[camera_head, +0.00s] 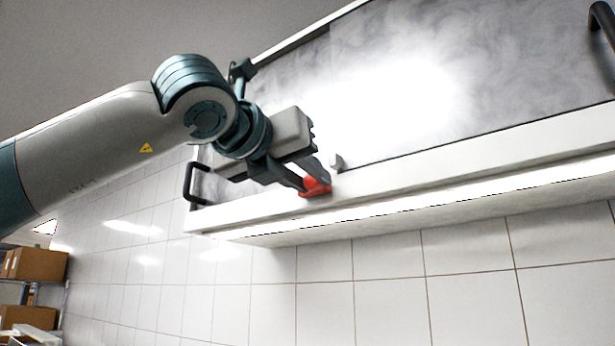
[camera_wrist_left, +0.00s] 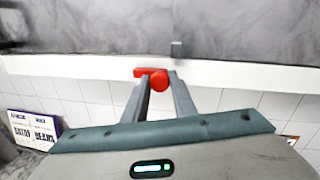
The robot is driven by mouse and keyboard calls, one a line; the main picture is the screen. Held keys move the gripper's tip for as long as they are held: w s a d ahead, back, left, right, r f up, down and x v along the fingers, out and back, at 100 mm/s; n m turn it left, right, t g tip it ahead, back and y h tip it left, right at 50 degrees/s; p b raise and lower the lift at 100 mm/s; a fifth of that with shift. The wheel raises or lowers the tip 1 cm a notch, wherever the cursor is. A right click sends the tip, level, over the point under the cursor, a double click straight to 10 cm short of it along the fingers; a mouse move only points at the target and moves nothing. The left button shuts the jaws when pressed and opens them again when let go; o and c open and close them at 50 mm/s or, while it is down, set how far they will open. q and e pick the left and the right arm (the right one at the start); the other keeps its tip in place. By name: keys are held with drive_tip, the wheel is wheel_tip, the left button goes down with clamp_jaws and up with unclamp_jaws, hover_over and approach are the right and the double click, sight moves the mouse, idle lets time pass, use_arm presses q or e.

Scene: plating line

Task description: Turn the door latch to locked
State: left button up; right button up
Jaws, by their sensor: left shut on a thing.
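The red door latch (camera_head: 316,187) sits on the white frame strip along the lower edge of a grey, cloudy panel. My left gripper (camera_head: 314,180) reaches in from the left and is shut on the latch. In the left wrist view the red latch (camera_wrist_left: 158,79) shows between the two finger ends of the left gripper (camera_wrist_left: 160,84). Its red bar points left, roughly along the white strip. The fingers hide part of the latch. A small grey block (camera_head: 336,162) sits on the panel's edge close by the latch. My right gripper is not in view.
A dark handle (camera_head: 190,184) stands out at the panel's left end, and another (camera_head: 603,18) at the upper right. White tiled wall (camera_head: 390,285) lies below the frame. Cardboard boxes (camera_head: 38,264) stand on a shelf at the lower left.

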use_arm(q)
drive_tip(key=shift+f+m+b, duration=0.25)
drive_tip(key=shift+m+b, duration=0.05)
drive_tip(key=shift+b, duration=0.65)
drive_tip(key=m+b, duration=0.3)
drive_tip(key=b, duration=0.1)
drive_tip(key=shift+f+h+b, duration=0.1)
drive_tip(key=shift+h+b, duration=0.2)
drive_tip(key=shift+b, duration=0.05)
drive_tip(key=shift+m+t+b, duration=0.3)
drive_tip(key=shift+m+b, duration=0.2)
drive_tip(key=shift+m, duration=0.5)
drive_tip(key=m, duration=0.1)
drive_tip(key=m+b, duration=0.1)
drive_tip(key=m, duration=0.1)
drive_tip(key=shift+r+h, duration=0.2)
drive_tip(key=shift+h, duration=0.1)
drive_tip(key=m, duration=0.3)
drive_tip(key=shift+a+h, duration=0.1)
drive_tip(key=shift+h, duration=0.2)
drive_tip(key=m+h, duration=0.1)
drive_tip(key=m, duration=0.3)
drive_tip(key=shift+r, duration=0.1)
drive_tip(key=shift+m+h+p, duration=0.3)
drive_tip(key=shift+m+p, duration=0.15)
drive_tip(key=shift+m, duration=1.55)
